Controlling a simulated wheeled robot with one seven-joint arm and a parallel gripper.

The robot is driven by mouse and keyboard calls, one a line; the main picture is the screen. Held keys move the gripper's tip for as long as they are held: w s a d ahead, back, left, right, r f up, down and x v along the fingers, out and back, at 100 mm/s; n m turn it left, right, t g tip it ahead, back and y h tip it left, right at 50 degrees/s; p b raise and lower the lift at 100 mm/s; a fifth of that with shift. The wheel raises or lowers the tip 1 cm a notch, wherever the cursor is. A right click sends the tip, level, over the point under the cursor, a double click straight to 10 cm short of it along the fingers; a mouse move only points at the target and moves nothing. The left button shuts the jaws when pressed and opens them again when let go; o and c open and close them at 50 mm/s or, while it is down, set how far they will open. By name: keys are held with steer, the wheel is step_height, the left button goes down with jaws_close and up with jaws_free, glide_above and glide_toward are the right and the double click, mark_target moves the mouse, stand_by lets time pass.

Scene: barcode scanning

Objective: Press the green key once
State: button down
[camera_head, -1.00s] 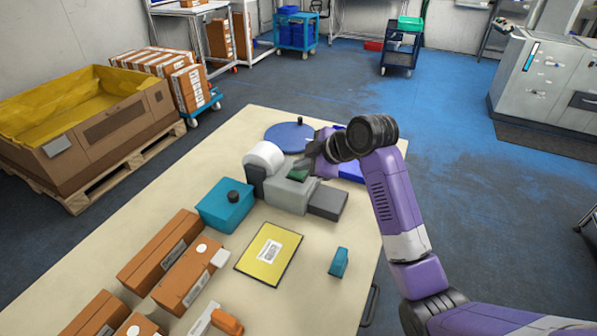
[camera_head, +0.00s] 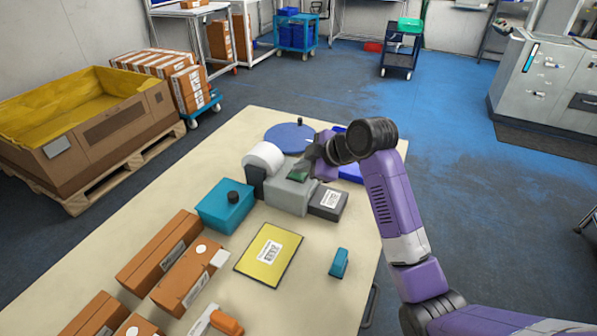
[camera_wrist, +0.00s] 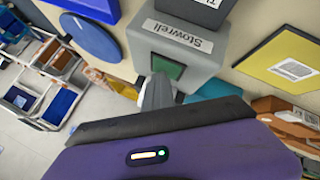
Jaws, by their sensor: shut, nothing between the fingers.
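The green key (camera_head: 298,174) is on top of the grey label printer (camera_head: 288,194) on the table. In the wrist view the green key (camera_wrist: 170,67) is a green square on the grey housing marked "Stowrell". My gripper (camera_head: 310,162) is shut and empty, just above and behind the key. In the wrist view its fingertips (camera_wrist: 158,82) overlap the key's lower edge; they appear slightly clear of it in the head view, but the gap is hard to judge. A printed white label (camera_head: 330,199) lies on the dark block (camera_head: 322,210) at the printer's front right.
A white roll (camera_head: 264,156) stands at the printer's back left, with a teal box (camera_head: 225,205) left of it. A yellow barcoded parcel (camera_head: 268,255), teal tool (camera_head: 339,263) and orange boxes (camera_head: 160,250) lie nearer. A blue disc (camera_head: 289,138) is behind.

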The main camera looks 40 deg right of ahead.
mark_target(302, 175)
steer(key=shift+r+p, duration=0.8)
steer(key=shift+r, duration=0.2)
step_height(302, 175, up, 5)
steer(key=p, duration=0.4)
